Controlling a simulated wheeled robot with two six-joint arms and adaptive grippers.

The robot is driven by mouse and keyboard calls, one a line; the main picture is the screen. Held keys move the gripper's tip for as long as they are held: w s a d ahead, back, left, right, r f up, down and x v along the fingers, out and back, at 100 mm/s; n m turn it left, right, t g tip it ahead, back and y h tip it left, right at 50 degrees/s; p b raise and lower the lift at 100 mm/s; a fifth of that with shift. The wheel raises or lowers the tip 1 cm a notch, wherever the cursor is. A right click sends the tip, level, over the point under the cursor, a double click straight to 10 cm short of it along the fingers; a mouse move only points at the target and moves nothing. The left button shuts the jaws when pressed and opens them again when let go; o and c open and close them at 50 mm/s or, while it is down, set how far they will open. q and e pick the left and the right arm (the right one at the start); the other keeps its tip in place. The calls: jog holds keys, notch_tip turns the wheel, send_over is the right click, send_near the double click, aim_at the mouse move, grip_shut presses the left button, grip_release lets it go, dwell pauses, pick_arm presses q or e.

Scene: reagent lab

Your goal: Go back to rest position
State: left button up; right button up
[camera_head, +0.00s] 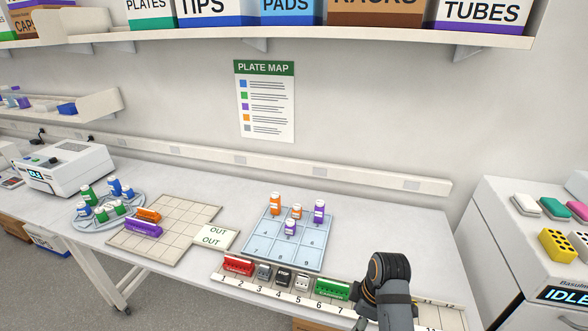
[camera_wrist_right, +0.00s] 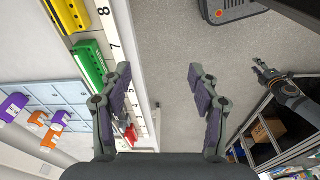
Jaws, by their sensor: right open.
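My right arm (camera_head: 388,285) comes in at the lower right of the head view, over the numbered strip at the bench's front edge; its fingers cannot be made out there. In the right wrist view my right gripper (camera_wrist_right: 160,82) is open, with nothing between its fingers. It is near the bench edge, with grey floor behind the gap. My left gripper (camera_wrist_right: 262,70) shows small at the right of the wrist view; its jaw state is too small to tell. It is not seen in the head view.
The numbered strip (camera_head: 232,273) holds red (camera_head: 238,265), black, white and green (camera_head: 332,290) racks; a yellow rack (camera_wrist_right: 70,14) shows in the wrist view. A blue grid tray (camera_head: 262,245) bears orange and purple bottles. Left are a tan grid mat (camera_head: 185,212) and round tray.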

pick_arm(q)
jog(key=w, duration=0.5)
pick_arm(e)
jog(key=s+d+f+m+t+h, duration=0.1)
jog(key=s+d+m+t+h, duration=0.15)
jog(key=s+d+m, duration=0.8)
jog(key=s+f+m+g+b, duration=0.15)
jog(key=f+b, duration=0.25)
jog(key=f, duration=1.4)
jog(key=s+f+m+b, duration=0.1)
jog(key=s+f+b, duration=0.25)
jog(key=f, duration=1.55)
pick_arm(q)
notch_tip(320, 180, down, 12)
jog(key=s+b, duration=0.2)
jog(key=b, duration=0.3)
jog(key=shift+f, duration=0.15)
pick_arm(e)
jog(key=s+d+f, duration=0.1)
jog(key=s+f, duration=1.6)
jog(key=f, duration=0.1)
jog(key=shift+s+d+g, duration=0.15)
jog(key=shift+d+g, duration=0.15)
